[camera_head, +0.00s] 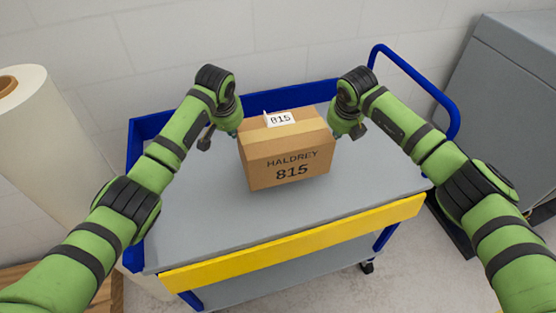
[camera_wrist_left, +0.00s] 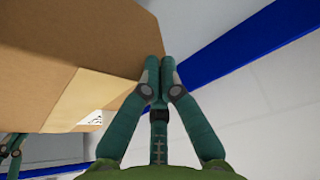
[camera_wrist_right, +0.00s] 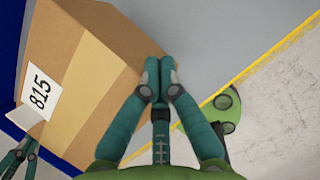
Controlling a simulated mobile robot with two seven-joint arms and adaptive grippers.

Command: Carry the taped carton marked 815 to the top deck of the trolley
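The taped carton (camera_head: 290,165), brown and printed HALDREY 815 with a white 815 label, is upright over the middle of the grey top deck (camera_head: 210,215) of the blue trolley. It is slightly turned; I cannot tell whether its underside touches the deck. My left gripper (camera_head: 233,133) is at its left side and my right gripper (camera_head: 334,134) at its right side. In the left wrist view, the fingers (camera_wrist_left: 161,62) are together against the carton (camera_wrist_left: 70,40). In the right wrist view, the fingers (camera_wrist_right: 159,64) are likewise together against the carton (camera_wrist_right: 95,60).
The trolley has a yellow front edge (camera_head: 300,243), a blue rear rim and a blue handle (camera_head: 420,80) at the right. A large white roll (camera_head: 45,140) stands at the left, a grey cabinet (camera_head: 500,85) at the right. Bare deck surrounds the carton.

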